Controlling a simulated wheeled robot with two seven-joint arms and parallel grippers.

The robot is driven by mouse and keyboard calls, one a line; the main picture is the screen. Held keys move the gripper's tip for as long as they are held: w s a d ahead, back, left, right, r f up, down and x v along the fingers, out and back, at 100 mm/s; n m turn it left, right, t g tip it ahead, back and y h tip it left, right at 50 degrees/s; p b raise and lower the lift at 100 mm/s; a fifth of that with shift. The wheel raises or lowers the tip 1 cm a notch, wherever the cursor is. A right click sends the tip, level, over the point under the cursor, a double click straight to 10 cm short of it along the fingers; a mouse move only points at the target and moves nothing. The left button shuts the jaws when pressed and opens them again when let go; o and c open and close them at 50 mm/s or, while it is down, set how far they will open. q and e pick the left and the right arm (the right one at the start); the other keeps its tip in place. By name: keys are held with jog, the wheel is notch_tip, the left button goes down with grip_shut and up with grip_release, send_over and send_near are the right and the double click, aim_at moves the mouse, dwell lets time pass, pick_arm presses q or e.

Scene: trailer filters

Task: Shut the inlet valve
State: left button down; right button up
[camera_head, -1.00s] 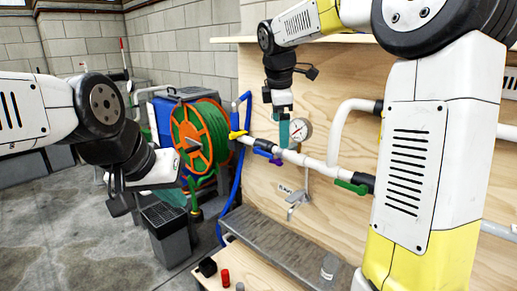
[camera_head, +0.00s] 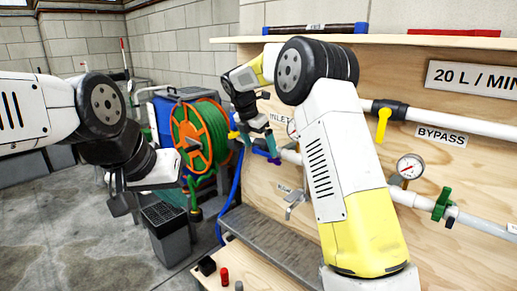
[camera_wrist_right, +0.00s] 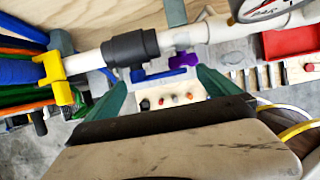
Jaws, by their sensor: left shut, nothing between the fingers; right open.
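The INLET label (camera_head: 281,120) is on the plywood panel above the left part of the white pipe (camera_head: 291,157), partly hidden by my right arm. My right gripper (camera_head: 265,138) is at this pipe. In the right wrist view its green fingers (camera_wrist_right: 162,85) are open, just short of the pipe. A purple handle (camera_wrist_right: 183,60) and a blue handle (camera_wrist_right: 138,74) show between or just beyond the fingertips. A yellow handle (camera_wrist_right: 57,80) crosses the pipe further left, beyond a black coupling (camera_wrist_right: 130,48). I cannot tell which handle is the inlet valve's. My left gripper (camera_head: 172,197) is shut and empty, away from the panel.
An orange-and-green hose reel (camera_head: 200,135) stands left of the panel. A BYPASS pipe with a yellow handle (camera_head: 383,124), a gauge (camera_head: 409,168) and a green handle (camera_head: 442,204) are at right. A shelf (camera_head: 400,40) runs above, a grey ledge (camera_head: 270,240) below.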

jog(key=shift+x, duration=0.75)
